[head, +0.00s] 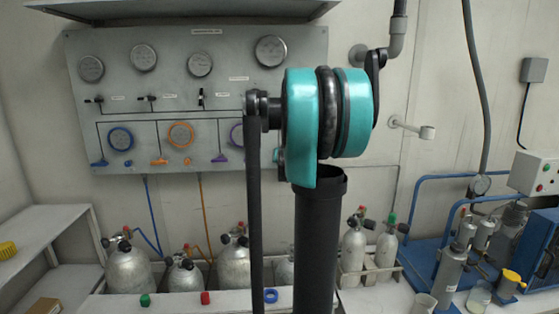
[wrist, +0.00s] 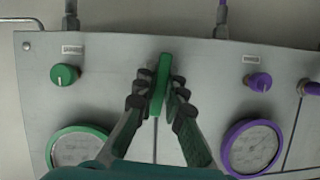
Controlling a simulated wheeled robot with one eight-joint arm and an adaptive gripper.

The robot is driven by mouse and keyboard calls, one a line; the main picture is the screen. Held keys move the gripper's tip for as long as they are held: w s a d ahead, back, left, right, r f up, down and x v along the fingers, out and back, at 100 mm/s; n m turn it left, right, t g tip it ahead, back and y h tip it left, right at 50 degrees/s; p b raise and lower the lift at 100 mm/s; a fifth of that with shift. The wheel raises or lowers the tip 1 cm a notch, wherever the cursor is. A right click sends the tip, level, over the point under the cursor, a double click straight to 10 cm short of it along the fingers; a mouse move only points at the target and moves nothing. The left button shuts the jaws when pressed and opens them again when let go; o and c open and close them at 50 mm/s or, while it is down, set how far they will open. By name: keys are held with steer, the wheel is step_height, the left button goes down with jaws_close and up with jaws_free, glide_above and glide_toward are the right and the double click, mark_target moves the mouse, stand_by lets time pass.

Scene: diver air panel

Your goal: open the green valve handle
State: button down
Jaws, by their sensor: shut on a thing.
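The green valve handle (wrist: 163,78) is a flat, long lever on the grey panel, seen in the middle of the wrist view. It points up and down in that picture, nearly in line with the dark line on the panel below it. My gripper (wrist: 159,96) is shut on the handle, with one dark finger on each side. In the head view my teal and black arm hides the green handle and my gripper.
In the wrist view a green knob (wrist: 64,75) and a green-ringed gauge (wrist: 80,148) are left of the handle. A purple knob (wrist: 260,82) and purple-ringed gauge (wrist: 252,147) are right. In the head view, a shelf (head: 185,8) overhangs the panel (head: 225,75); cylinders (head: 128,268) stand below.

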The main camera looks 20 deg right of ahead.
steer(key=c, duration=1.6)
jaws_free()
steer(key=v, duration=1.2)
